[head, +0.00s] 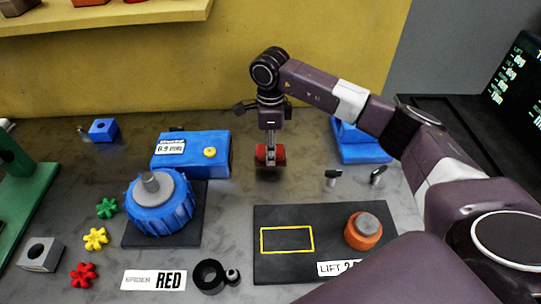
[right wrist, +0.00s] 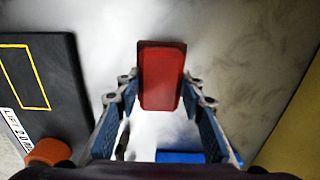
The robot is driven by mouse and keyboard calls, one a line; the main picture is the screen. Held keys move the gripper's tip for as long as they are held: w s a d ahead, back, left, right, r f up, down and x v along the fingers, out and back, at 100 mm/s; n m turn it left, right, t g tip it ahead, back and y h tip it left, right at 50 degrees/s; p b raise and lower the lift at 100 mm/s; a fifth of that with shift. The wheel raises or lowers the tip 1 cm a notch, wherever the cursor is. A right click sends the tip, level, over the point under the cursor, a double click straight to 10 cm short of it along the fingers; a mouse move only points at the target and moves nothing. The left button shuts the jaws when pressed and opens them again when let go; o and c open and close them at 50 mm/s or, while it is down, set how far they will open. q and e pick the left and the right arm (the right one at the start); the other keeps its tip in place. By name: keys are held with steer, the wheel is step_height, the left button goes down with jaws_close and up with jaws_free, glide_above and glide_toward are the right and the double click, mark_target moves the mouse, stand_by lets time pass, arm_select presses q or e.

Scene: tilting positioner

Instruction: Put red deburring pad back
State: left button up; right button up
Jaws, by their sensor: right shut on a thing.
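The red deburring pad (head: 279,156) is a small red block between the fingers of my right gripper (head: 270,150), behind the dark mat. The right wrist view shows the pad (right wrist: 162,75) upright in the picture, with a finger of my right gripper (right wrist: 160,95) on each side. The gripper points down and is shut on the pad. A shadow lies below it; the exact height over the table is unclear. The dark mat (head: 290,215) has an empty yellow outlined rectangle (head: 287,240) on its left half. My left gripper is not in view.
An orange knob with grey top (head: 363,231) stands on the mat's right half. A blue box (head: 192,155) stands left of the gripper, another blue piece (head: 360,145) to the right. A blue round fixture (head: 160,205) is at left.

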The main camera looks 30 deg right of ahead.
step_height(320, 180, down, 3)
steer(key=shift+f+p, duration=0.2)
steer(key=shift+p, duration=0.15)
steer(key=shift+f, duration=0.2)
steer(key=o, duration=1)
steer(key=shift+r, duration=0.15)
steer(key=shift+r, duration=0.25)
step_height(320, 180, up, 12)
steer(key=b, duration=0.2)
steer(key=shift+f+b, duration=0.15)
steer(key=shift+b, duration=0.15)
